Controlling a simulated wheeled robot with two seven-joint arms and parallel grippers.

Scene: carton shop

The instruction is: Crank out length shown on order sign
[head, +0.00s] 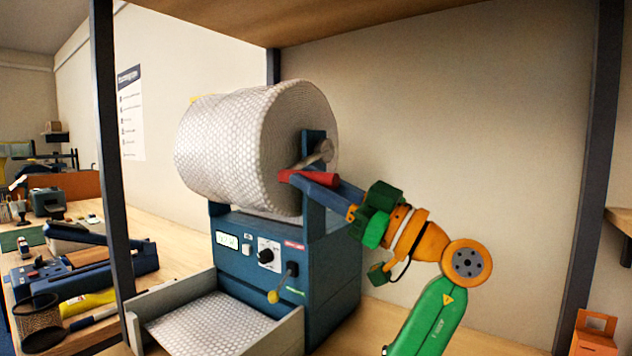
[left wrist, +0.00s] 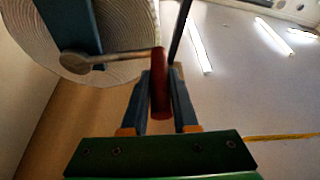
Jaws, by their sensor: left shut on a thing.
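A big roll of bubble wrap (head: 235,140) is mounted on a blue dispenser machine (head: 335,275). A crank arm (head: 318,156) sticks out from the roll's right end and carries a red handle (head: 308,177). My left gripper (head: 318,182) is shut on the red handle; in the left wrist view the handle (left wrist: 160,80) stands between its two fingers. The machine front has a small lit display (head: 227,240) that is too small to read, a black knob (head: 266,255) and a yellow-tipped lever (head: 274,296). Bubble wrap (head: 205,322) lies in the tray below. No readable order sign shows. My right gripper is out of view.
Dark upright posts (head: 110,150) and a wooden shelf above (head: 370,20) frame the machine. A wooden bench (head: 165,245) at left holds tools and a wire cup (head: 38,322). A wall poster (head: 130,112) hangs behind. An orange box (head: 595,333) stands at lower right.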

